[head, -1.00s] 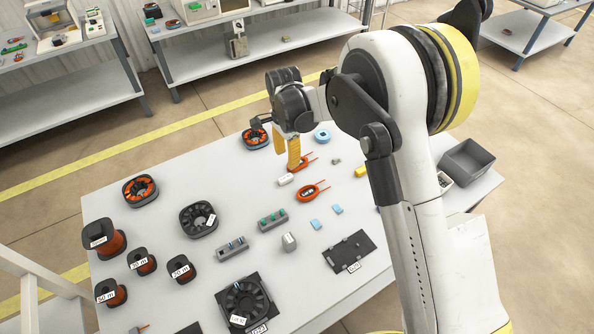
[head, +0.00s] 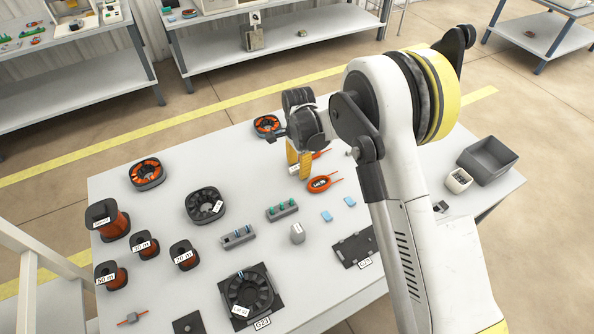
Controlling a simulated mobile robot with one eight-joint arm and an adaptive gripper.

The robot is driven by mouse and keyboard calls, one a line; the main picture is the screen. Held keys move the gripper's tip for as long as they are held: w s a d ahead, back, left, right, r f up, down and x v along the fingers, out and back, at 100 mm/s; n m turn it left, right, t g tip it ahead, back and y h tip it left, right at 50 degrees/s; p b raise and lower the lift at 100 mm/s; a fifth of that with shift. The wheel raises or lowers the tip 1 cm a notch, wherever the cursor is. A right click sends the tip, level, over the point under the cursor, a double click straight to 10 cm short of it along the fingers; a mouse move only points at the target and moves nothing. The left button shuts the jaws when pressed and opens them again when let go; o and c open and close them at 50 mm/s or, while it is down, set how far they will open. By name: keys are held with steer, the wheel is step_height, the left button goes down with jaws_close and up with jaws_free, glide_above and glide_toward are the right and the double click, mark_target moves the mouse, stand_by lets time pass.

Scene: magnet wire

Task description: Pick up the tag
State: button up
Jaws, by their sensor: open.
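My gripper (head: 299,170) is open, with its yellow fingers pointing down at the middle of the table. A small white piece (head: 294,170), possibly the tag, shows at the fingertips and is partly covered by them. I cannot tell whether the fingers touch it. An orange coil with a dark label (head: 321,183) lies just in front and to the right of the fingers.
The white table (head: 120,185) also holds several labelled wire spools (head: 108,221) at the left, grey holders (head: 238,237), light blue pads (head: 327,216) and a dark plate (head: 355,250). A grey bin (head: 487,160) stands at the right. My arm covers the right middle of the table.

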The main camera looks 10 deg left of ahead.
steer(key=c, duration=0.9)
steer(key=shift+r, duration=0.1)
steer(key=shift+c, duration=0.2)
